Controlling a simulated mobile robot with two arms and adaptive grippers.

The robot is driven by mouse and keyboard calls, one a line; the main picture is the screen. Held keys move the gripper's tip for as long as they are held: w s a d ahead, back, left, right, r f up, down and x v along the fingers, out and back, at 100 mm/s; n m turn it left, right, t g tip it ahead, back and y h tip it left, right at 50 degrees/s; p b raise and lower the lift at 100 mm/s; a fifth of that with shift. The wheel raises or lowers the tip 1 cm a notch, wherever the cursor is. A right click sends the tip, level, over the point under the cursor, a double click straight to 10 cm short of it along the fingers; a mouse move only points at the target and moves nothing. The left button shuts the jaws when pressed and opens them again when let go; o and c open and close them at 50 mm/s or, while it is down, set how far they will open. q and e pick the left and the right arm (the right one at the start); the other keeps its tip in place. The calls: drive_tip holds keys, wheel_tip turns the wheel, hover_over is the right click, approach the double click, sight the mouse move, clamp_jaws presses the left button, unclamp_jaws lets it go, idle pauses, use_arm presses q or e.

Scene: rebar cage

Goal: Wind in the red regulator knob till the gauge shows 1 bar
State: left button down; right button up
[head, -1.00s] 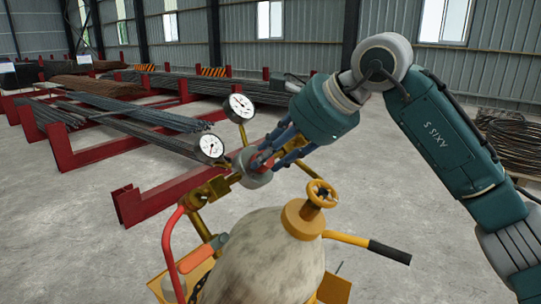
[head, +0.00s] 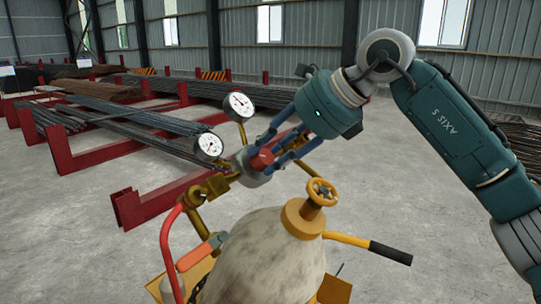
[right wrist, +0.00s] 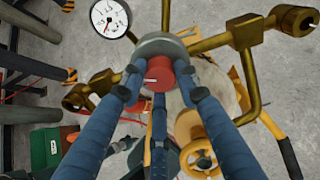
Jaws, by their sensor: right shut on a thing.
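The red regulator knob (head: 262,160) sits on the round grey regulator body (head: 243,172), between two dial gauges and the cylinder. My right gripper (head: 268,158) reaches in from the right with its blue fingers around the knob. In the right wrist view the red knob (right wrist: 160,74) shows a white mark, with fingers on both sides. The upper gauge (head: 238,106) and lower gauge (head: 209,146) have white faces; their readings are too small to tell. One gauge (right wrist: 109,18) also shows in the right wrist view. My left gripper is out of view.
The pale cylinder (head: 265,260) carries a yellow valve handwheel (head: 322,192) close below my right gripper. A trolley handle with a black grip (head: 390,253) sticks out right. Red racks (head: 140,205) with rebar stand behind; bare floor lies between.

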drive_tip(key=m+b, duration=0.1)
drive_tip(key=m, duration=0.5)
drive_tip(key=shift+d+y+b, duration=0.1)
drive_tip(key=shift+y+b, duration=0.2)
use_arm(q)
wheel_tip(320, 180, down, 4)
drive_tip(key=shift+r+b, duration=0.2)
drive_tip(key=shift+b, duration=0.7)
use_arm(e)
drive_tip(key=m, duration=0.6)
drive_tip(key=o, duration=1.2)
drive_tip(key=shift+y, duration=0.3)
drive_tip(key=shift+c, duration=0.2)
drive_tip(key=shift+d+r, duration=0.1)
drive_tip(key=shift+d, duration=0.05)
drive_tip(key=v, duration=1.1)
drive_tip(key=shift+s+d+r, duration=0.15)
drive_tip(key=shift+d+r, duration=0.1)
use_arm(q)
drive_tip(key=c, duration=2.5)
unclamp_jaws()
use_arm(e)
drive_tip(key=shift+a, duration=0.1)
